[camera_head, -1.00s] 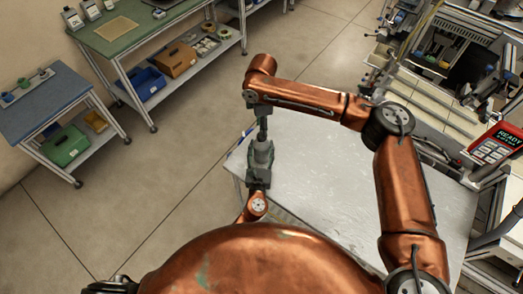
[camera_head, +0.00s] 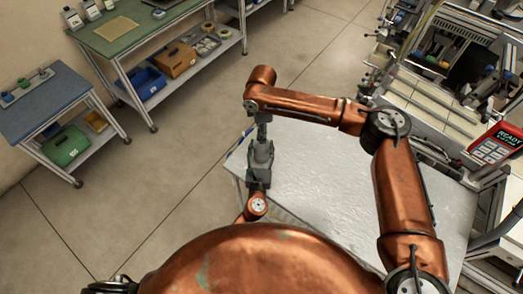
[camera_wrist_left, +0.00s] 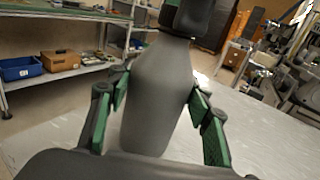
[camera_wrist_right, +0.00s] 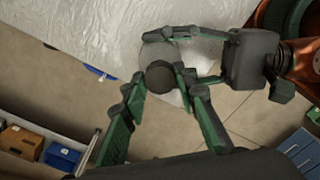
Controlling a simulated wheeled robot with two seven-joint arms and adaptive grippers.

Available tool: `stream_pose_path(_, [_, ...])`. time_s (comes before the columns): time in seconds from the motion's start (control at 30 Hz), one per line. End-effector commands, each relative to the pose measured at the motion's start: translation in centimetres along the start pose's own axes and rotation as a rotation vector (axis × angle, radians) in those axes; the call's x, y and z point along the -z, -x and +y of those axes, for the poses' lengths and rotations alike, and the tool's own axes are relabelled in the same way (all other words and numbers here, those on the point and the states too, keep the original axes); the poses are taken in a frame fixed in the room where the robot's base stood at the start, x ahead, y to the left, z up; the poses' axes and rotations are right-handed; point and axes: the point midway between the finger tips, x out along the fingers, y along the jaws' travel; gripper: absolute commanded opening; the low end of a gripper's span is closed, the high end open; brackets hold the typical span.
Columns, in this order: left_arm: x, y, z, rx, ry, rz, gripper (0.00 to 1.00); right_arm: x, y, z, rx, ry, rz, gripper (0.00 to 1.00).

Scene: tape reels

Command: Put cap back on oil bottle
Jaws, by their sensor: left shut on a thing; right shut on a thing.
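The oil bottle (camera_wrist_left: 158,95) is grey with a narrowing shoulder and stands upright in the left wrist view. My left gripper (camera_head: 260,165) is shut around its body, its green-lined fingers on both sides. My right gripper (camera_head: 262,134) is directly above it, pointing down, and its fingers close on the dark round cap (camera_wrist_right: 160,77). In the right wrist view the cap covers the bottle's mouth from above.
A grey metal table (camera_head: 340,190) lies below my grippers, and its top is bare to the right. A green bench (camera_head: 125,40) and a blue bench (camera_head: 45,105) stand at the left. Machinery and a red READY panel (camera_head: 490,148) are at the right.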

Motion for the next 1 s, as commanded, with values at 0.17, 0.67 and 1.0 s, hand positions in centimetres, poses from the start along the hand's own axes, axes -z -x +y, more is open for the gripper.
stream_pose_path(0.17, [0.04,0.02,-0.03,0.001,-0.001,0.001,0.0,0.0,0.02,0.03,-0.001,0.0,0.0,0.08])
stream_pose_path(0.67, [0.05,0.03,-0.03,0.001,-0.001,0.001,0.0,-0.01,0.04,0.05,-0.001,0.0,0.0,0.39])
stream_pose_path(1.0, [0.05,0.02,-0.02,0.001,-0.001,0.001,0.0,-0.01,0.03,0.03,-0.001,0.0,0.0,0.47])
